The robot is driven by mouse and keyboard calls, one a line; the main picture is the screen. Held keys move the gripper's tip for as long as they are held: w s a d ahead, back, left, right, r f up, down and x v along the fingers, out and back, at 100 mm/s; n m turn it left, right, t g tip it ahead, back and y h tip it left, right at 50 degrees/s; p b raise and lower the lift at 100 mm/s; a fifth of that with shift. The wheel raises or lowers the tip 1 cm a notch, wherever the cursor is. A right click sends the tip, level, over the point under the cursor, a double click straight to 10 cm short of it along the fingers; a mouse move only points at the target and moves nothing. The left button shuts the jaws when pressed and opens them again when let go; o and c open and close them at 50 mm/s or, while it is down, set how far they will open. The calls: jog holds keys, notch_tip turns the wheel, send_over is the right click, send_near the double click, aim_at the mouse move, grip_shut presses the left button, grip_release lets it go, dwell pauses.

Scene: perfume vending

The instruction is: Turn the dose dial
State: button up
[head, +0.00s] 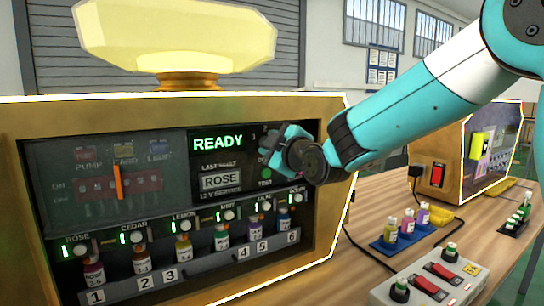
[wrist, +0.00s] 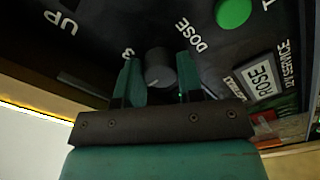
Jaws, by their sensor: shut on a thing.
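The dose dial (wrist: 158,64) is a small dark grey round knob beside the white word DOSE on the black panel, in the wrist view. A faint pale mark shows near its lower left edge, and a white 3 is printed to its left. My gripper (wrist: 160,75) has its two teal fingers on either side of the dial, shut on it. In the head view my gripper (head: 277,150) is at the machine's front, right of the READY display (head: 218,142), and hides the dial.
A green button (wrist: 233,12) is close to the dial, and a ROSE label (wrist: 260,76) lies to the right. Several numbered bottles stand in a row below the display. A control box with red switches (head: 428,284) and small bottles (head: 407,222) stand on the table at right.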

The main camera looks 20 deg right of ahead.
jog(key=shift+n, duration=0.4)
jog(key=o, duration=0.9)
jog(key=b+v, duration=0.1)
jog(key=v, duration=1.6)
jog(key=shift+s, duration=0.2)
